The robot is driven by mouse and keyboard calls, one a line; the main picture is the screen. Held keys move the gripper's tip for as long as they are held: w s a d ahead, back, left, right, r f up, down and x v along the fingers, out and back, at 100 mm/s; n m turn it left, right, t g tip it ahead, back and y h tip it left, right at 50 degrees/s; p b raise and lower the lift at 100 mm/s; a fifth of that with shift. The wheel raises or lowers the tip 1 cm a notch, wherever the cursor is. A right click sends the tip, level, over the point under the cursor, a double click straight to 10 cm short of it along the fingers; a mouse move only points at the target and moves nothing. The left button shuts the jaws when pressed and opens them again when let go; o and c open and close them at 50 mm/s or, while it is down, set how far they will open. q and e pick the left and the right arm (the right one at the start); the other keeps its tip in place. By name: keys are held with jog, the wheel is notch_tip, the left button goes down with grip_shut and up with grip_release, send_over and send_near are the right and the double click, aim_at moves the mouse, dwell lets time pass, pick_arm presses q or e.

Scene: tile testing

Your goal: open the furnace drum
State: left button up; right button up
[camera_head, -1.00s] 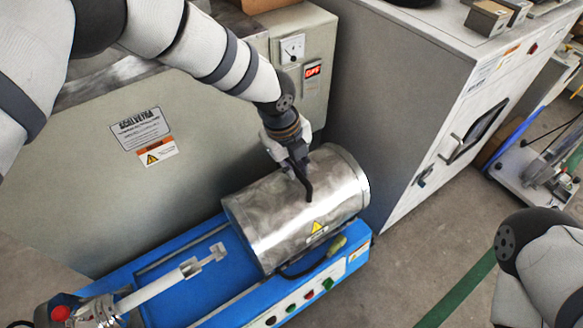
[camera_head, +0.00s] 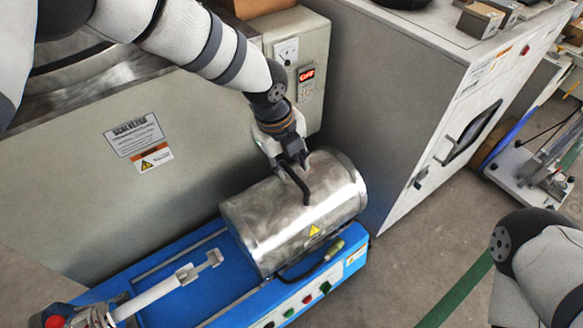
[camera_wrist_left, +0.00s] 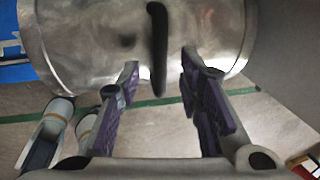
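The furnace drum (camera_head: 270,225) is a shiny metal cylinder lying closed on a blue base. Its black curved handle (camera_head: 303,188) stands on top and also shows in the left wrist view (camera_wrist_left: 158,45). My left gripper (camera_head: 292,160) is at the handle's far end, above the drum's back side. In the left wrist view my left gripper (camera_wrist_left: 160,68) is open, with purple-padded fingers on either side of the handle. Neither finger visibly touches it. My right arm shows at the lower right, but its gripper is out of view.
The blue base (camera_head: 205,285) has buttons on its front and a metal rod (camera_head: 160,290) left of the drum. A grey machine (camera_head: 60,190) stands close behind. A tall grey cabinet (camera_head: 385,120) stands at the right. Floor is clear in front right.

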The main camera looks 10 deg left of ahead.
pick_arm(q)
notch_tip(320, 180, up, 9)
jog(key=s+a, duration=0.1)
jog(key=shift+s+a, duration=0.15)
